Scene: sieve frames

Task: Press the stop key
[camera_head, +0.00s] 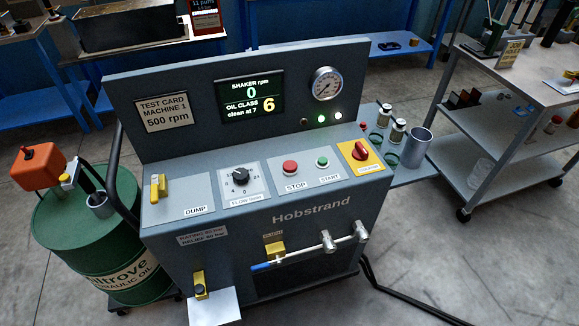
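The stop key is a red round button (290,167) on a light plate marked STOP, on the sloped top panel of the grey Hobstrand machine (312,217). A smaller green START button (322,162) sits just to its right. The machine's display (250,98) reads shaker rpm 0, oil class 6, clean at 7. Nothing covers the stop button. Neither of my grippers shows in the head view.
Left of the stop button are a black dial (240,175) and a yellow DUMP lever (158,188); right is a red rotary switch on yellow (360,151). A green oil drum (90,235) stands left, a grey cart (510,120) right. A cable crosses the floor.

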